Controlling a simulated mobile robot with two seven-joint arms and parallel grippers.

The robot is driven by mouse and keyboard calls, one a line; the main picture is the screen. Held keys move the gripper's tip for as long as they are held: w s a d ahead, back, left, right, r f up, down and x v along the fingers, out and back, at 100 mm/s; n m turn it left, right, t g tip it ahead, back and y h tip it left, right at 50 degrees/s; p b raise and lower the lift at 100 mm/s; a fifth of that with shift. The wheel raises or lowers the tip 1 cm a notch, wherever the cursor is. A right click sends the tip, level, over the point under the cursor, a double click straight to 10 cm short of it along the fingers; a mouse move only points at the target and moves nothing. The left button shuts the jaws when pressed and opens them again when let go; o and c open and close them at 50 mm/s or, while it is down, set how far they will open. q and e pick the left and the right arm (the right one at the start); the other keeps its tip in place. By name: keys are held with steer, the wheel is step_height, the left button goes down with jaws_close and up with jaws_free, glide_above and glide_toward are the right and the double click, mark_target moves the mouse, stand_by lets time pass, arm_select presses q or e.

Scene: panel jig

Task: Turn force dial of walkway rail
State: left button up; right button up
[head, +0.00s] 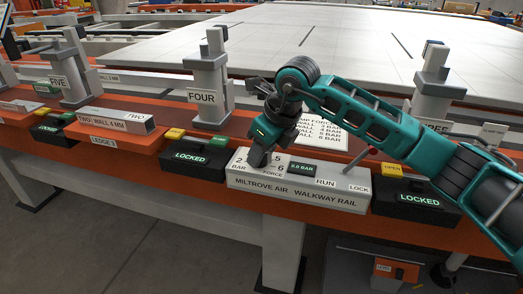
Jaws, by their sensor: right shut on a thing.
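The walkway rail's control box (300,193) is a white block labelled "MILTROVE AIR WALKWAY RAIL" on the orange rail. Its force dial area shows the marks 2, 5 and 6 with "BAR" and "FORCE". A small dark display (302,169) beside it reads what looks like 5.5 or 6.0 BAR. My right gripper (258,158) points down onto the dial and is shut on it. The dial itself is mostly hidden by the fingers. A lever with a red knob (372,151) rises by the RUN and LOCK marks. My left gripper is not in view.
Black boxes reading LOCKED stand left (198,158) and right (416,200) of the control box. Grey clamp posts, one labelled FOUR (203,97), rise behind. A sign listing BAR values (318,132) is partly behind my arm. A large pale panel (300,40) lies beyond.

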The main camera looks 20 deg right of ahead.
steer(key=n, duration=0.2)
steer(key=shift+w+r+n+g+y, duration=0.1)
steer(key=shift+n+g+y, duration=0.2)
steer(key=shift+n+y, duration=0.1)
arm_select(q)
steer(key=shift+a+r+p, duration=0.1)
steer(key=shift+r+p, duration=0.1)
steer(key=shift+p, duration=0.15)
arm_select(e)
steer(key=shift+d+n, duration=0.1)
steer(key=shift+n, duration=0.6)
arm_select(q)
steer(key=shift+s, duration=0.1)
arm_select(e)
steer(key=o, duration=1)
steer(key=shift+o, duration=0.2)
arm_select(q)
steer(key=p, duration=0.1)
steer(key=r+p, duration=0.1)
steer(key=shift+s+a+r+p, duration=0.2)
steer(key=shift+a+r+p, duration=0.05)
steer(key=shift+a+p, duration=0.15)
arm_select(e)
steer(key=v, duration=1.3)
steer(key=shift+w+d, duration=0.15)
steer(key=shift+w, duration=0.1)
